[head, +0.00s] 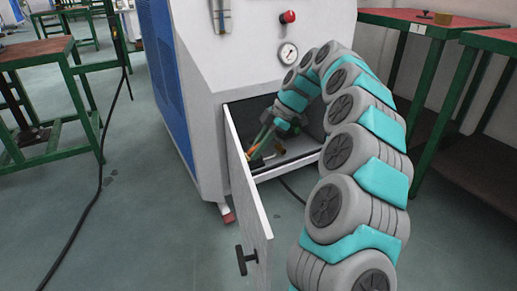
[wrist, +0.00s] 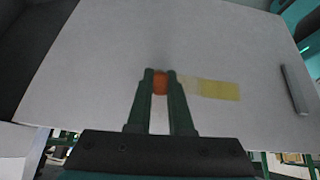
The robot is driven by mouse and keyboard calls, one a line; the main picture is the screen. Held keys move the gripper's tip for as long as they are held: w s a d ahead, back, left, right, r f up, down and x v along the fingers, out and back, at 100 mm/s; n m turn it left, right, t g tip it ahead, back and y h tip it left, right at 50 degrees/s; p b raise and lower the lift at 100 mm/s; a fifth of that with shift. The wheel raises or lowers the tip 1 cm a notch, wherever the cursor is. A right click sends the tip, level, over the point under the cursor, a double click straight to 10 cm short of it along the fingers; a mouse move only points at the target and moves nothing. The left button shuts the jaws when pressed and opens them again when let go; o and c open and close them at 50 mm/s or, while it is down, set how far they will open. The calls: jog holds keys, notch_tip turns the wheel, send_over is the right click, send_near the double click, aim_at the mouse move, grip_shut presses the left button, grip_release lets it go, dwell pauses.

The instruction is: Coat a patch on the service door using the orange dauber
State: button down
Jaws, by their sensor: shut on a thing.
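The service door (head: 247,190) of the cabinet stands open, seen nearly edge-on in the head view. Its broad pale face (wrist: 110,65) fills most of the wrist view. My gripper (head: 262,141) is at the inner side of the door, by the cabinet opening. In the wrist view my gripper (wrist: 160,80) has its green fingers shut on the orange dauber (wrist: 160,84), mostly hidden between the fingertips. A yellow patch (wrist: 218,90) lies on the door just right of the dauber, paler toward it. I cannot tell whether the dauber touches the door.
A grey bar (wrist: 295,89) sits near the door's right edge in the wrist view. A black T-handle (head: 246,259) sticks out low on the door. The cabinet (head: 250,60) has a gauge (head: 288,54) and red button (head: 288,17). Green-framed tables (head: 430,25) stand at right.

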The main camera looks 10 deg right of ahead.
jog(key=shift+s+a, duration=0.1)
jog(key=shift+s, duration=3.65)
jog(key=shift+w+p, duration=0.55)
jog(key=shift+w, duration=3.2)
jog(key=d+b, duration=0.1)
jog(key=d, duration=0.5)
jog(key=shift+w, duration=0.15)
jog(key=shift+d, duration=0.15)
